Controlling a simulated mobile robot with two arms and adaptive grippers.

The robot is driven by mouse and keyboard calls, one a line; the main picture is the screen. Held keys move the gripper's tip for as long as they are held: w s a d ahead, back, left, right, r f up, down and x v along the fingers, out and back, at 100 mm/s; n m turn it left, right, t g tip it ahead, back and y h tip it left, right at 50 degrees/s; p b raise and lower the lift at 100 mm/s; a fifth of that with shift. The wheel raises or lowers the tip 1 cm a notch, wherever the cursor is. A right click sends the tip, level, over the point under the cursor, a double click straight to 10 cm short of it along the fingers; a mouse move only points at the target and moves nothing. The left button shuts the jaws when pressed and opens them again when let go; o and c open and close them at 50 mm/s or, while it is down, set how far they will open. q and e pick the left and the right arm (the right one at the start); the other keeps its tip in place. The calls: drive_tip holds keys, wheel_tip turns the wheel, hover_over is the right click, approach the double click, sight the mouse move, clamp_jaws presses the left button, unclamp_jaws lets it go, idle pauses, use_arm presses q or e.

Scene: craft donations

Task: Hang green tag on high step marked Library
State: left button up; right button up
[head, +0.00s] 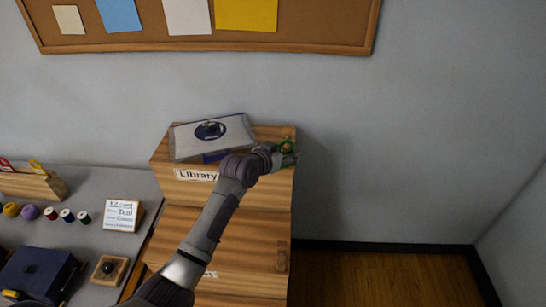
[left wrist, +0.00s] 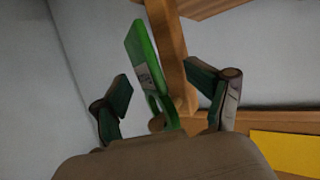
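The high wooden step marked Library (head: 270,185) stands against the wall, its white label (head: 196,175) on the front. The green tag (head: 287,146) is at the step's right end, partly behind my gripper. In the left wrist view the green tag (left wrist: 141,62) shows edge-on, with a pale label and a loop at its lower end. The loop is beside a small wooden peg (left wrist: 157,123); it seems to be around it, but I cannot tell for sure. My left gripper (head: 281,156) has its fingers (left wrist: 160,92) spread, one on each side of the tag, with gaps.
A lower wooden step (head: 240,230) is in front, partly behind my arm. On the left, a grey table holds spools, a sign (head: 122,214) and a dark box (head: 35,272). The floor at right is clear.

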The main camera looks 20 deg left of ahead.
use_arm(q)
drive_tip(key=v, duration=1.1)
drive_tip(key=s+f+g+y, duration=0.2)
drive_tip(key=s+f+g, duration=0.2)
drive_tip(key=s+f, duration=0.85)
drive_tip(key=s+a+f+n+g+y, duration=0.1)
drive_tip(key=s+f+g, duration=0.15)
drive_tip(key=s, duration=0.85)
drive_tip(key=s+a+f+n+g+y, duration=0.1)
drive_tip(key=s+g, duration=0.2)
drive_tip(key=s, duration=0.8)
wheel_tip(320, 180, down, 32)
drive_tip(key=s+g+b, duration=0.1)
drive_tip(key=s+b, duration=0.1)
drive_tip(key=b, duration=0.3)
drive_tip(key=s+a+f+b, duration=0.1)
drive_tip(key=s+f+b, duration=0.1)
drive_tip(key=s+f, duration=0.6)
drive_tip(key=s+a+f+g+b, duration=0.1)
drive_tip(key=s+a+f+b, duration=0.1)
drive_tip(key=s+f, duration=0.6)
wheel_tip(320, 180, down, 4)
drive_tip(key=shift+s+r+m, duration=0.15)
drive_tip(key=shift+s+m, duration=0.15)
use_arm(e)
wheel_tip(320, 180, down, 9)
drive_tip(key=shift+f, duration=0.2)
